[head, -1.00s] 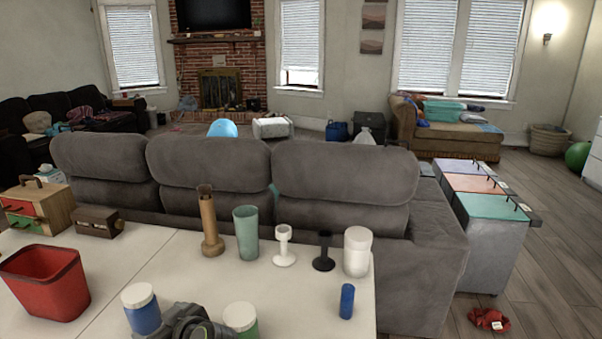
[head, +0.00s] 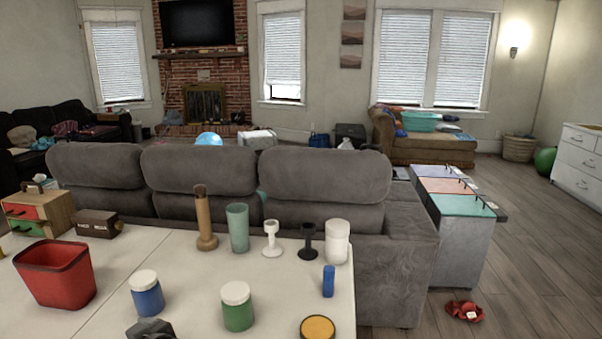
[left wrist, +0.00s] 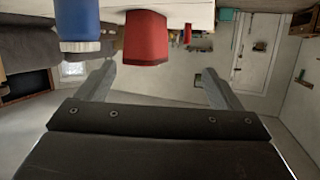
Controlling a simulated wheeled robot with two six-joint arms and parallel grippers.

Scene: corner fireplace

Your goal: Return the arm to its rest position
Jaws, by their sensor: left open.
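My left gripper (left wrist: 158,70) is open in the left wrist view, its two grey fingers apart with nothing between them. That view looks upside down, with the table edge along its top. A blue jar (left wrist: 78,22) and the red bin (left wrist: 146,38) hang inverted there, beyond the fingers and apart from them. In the head view only a small dark part of my left arm (head: 150,329) shows at the bottom edge, in front of the blue jar (head: 147,298). My right gripper is in neither view.
The white table (head: 190,262) holds the red bin (head: 54,277), a green jar (head: 237,312), a yellow-topped round thing (head: 317,328), a blue cylinder (head: 328,281) and several cups at its far edge. A grey sofa (head: 325,180) stands behind. Open floor (head: 520,260) lies right.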

